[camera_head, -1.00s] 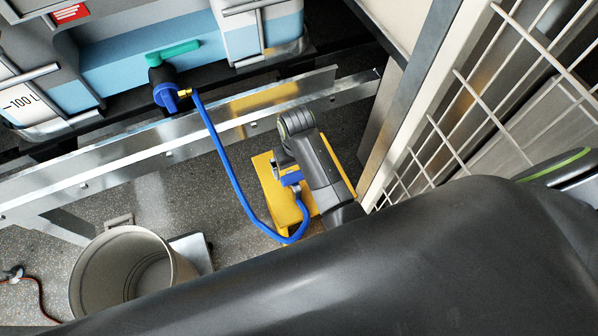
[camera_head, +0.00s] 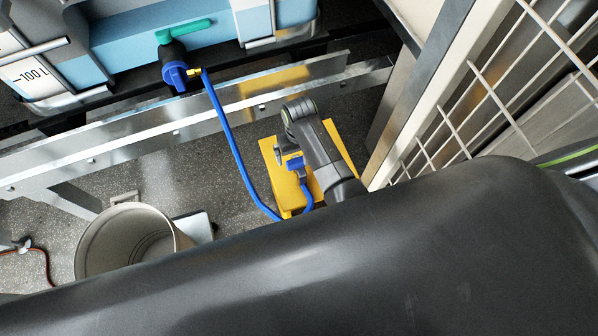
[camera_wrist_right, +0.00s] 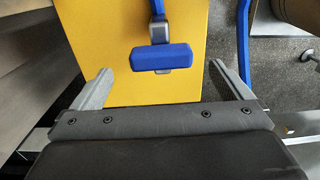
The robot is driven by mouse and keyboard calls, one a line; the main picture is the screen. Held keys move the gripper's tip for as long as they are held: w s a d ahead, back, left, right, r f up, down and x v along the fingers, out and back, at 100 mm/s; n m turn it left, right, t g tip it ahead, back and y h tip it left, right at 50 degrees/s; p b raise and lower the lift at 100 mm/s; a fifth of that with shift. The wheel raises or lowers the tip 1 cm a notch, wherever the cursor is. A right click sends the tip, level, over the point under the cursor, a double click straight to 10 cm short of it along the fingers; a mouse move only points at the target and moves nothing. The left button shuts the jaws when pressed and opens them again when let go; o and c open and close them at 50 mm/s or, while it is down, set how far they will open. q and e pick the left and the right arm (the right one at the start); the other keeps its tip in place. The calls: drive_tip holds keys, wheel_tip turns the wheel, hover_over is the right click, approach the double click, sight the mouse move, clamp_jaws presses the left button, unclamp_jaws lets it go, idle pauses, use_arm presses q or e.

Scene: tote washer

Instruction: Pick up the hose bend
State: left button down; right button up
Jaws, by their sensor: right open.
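The hose bend appears to be the blue piece with a grey neck (camera_head: 295,165) at the yellow stand, by the end of the blue hose (camera_head: 233,140). In the right wrist view the blue piece (camera_wrist_right: 160,57) lies crosswise over the yellow surface. My right gripper (camera_wrist_right: 160,80) is open, one finger to each side of the blue piece and apart from it. In the head view the right gripper (camera_head: 282,154) is close beside the blue piece, partly hidden by its own arm. My left gripper is not in view.
The yellow stand (camera_head: 270,160) is on the speckled floor. The hose runs up to a blue valve (camera_head: 178,76) on the tank. A metal rail (camera_head: 130,145) crosses behind. A grey bucket (camera_head: 105,250) stands left; a wire mesh panel (camera_head: 475,95) is at right.

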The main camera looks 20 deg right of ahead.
sight(299, 160)
drive_tip(key=shift+f+b, duration=0.3)
drive_tip(key=shift+f, duration=2.45)
drive_tip(key=c, duration=1.6)
